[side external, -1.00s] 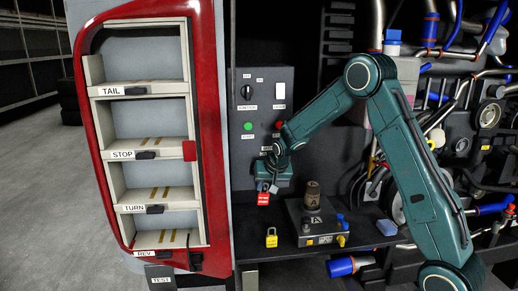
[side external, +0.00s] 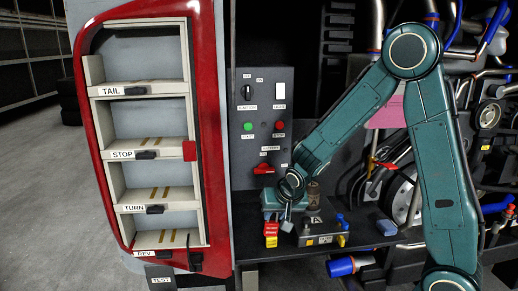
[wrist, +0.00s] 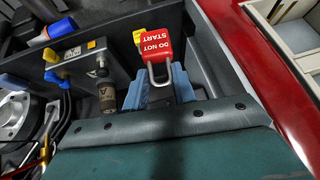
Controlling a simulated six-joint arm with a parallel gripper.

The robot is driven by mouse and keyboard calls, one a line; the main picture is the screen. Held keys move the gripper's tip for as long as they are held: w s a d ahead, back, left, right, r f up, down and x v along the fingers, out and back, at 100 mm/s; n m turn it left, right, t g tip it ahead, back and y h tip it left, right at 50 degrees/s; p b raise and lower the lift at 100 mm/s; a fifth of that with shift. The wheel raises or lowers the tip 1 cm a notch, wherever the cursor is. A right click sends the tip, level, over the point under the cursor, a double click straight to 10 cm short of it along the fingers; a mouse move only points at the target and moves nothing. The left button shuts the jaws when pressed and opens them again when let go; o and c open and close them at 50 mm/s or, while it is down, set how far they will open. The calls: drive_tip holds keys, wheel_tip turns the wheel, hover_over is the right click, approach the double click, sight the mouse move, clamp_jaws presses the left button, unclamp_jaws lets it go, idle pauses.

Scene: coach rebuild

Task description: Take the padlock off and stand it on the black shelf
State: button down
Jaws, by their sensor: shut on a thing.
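The red padlock (side external: 271,228) hangs from my gripper (side external: 279,217) over the front of the black shelf (side external: 246,250). In the wrist view the padlock (wrist: 160,43) reads "DO NOT START", and its grey shackle lies between the blue fingers of my gripper (wrist: 158,84). My gripper is shut on it. A yellow padlock (side external: 271,242) stands on the shelf just below the red one in the side view. I cannot tell whether the two touch or whether the red one reaches the shelf. The red switch handle (side external: 264,170) on the dark panel has no padlock on it.
A grey box (side external: 320,238) with blue and yellow fittings stands right of my gripper, with a brown cylinder (side external: 313,192) by it. A blue item (side external: 387,228) lies farther right. The red-framed rack (side external: 212,130) is at left. Bare shelf shows left of the padlocks.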

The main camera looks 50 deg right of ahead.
drive_tip(key=shift+s+a, duration=0.3)
drive_tip(key=shift+s, duration=0.05)
drive_tip(key=shift+d, duration=0.1)
idle(0.4)
drive_tip(key=s+d+f, duration=0.1)
drive_tip(key=s+d, duration=0.1)
drive_tip(key=d, duration=0.5)
drive_tip(key=s+d+f, duration=0.2)
drive_tip(key=d, duration=0.4)
drive_tip(key=shift+d+f+g+h, duration=0.25)
drive_tip(key=shift+d+g+h, duration=0.15)
drive_tip(key=w+a, duration=0.5)
drive_tip(key=w, duration=0.4)
drive_tip(key=w+a, duration=0.5)
drive_tip(key=w, duration=0.3)
wheel_tip(320, 180, down, 7)
drive_tip(key=shift+d+r, duration=0.15)
drive_tip(key=shift+d, duration=0.2)
